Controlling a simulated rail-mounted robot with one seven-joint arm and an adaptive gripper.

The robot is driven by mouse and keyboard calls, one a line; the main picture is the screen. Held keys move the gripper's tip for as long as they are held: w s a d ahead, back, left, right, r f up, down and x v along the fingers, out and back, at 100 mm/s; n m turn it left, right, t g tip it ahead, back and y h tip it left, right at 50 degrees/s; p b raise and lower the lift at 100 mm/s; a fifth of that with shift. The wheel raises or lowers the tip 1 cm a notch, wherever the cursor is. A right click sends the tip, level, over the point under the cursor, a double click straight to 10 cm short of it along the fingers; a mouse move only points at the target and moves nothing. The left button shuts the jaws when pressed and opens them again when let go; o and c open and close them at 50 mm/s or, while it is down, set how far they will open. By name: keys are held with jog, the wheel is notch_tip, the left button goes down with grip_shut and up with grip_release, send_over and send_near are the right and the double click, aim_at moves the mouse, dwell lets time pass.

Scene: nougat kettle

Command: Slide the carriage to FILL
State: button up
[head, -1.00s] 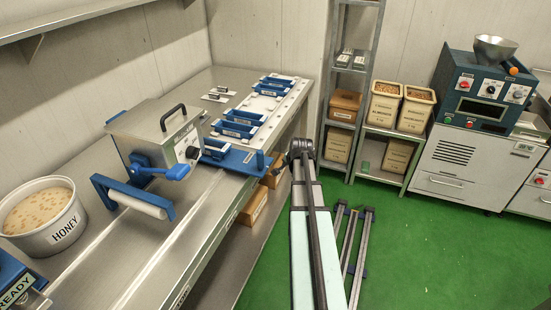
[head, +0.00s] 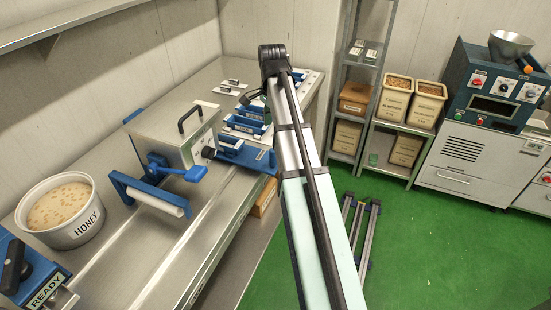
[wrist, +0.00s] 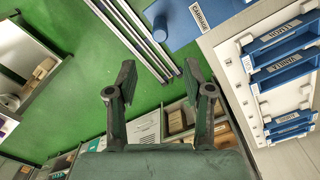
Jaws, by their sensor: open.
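The carriage is a blue plate with a label (head: 248,157) beside the metal kettle (head: 180,138) on the bench in the head view. In the wrist view the label on the blue plate (wrist: 182,34) reads CARRIAGE, and a blue round peg (wrist: 160,28) is at its edge. My gripper (wrist: 160,72) is open and empty in the wrist view, with the plate and peg beyond its fingertips, apart from them. In the head view my arm's end is above the bench's right edge, and the fingers cannot be made out. I see no FILL mark.
Several blue trays (wrist: 280,70) lie in a white rack beside the carriage. A blue frame with a white roller (head: 155,198) stands before the kettle. A honey pot (head: 70,232) and a READY sign (head: 45,290) are at left. Shelving (head: 360,90) stands behind my arm.

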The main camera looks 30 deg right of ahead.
aim_at(273, 160)
notch_tip(273, 160, down, 16)
jog(key=p, duration=0.3)
jog(key=shift+p, duration=0.4)
grip_shut()
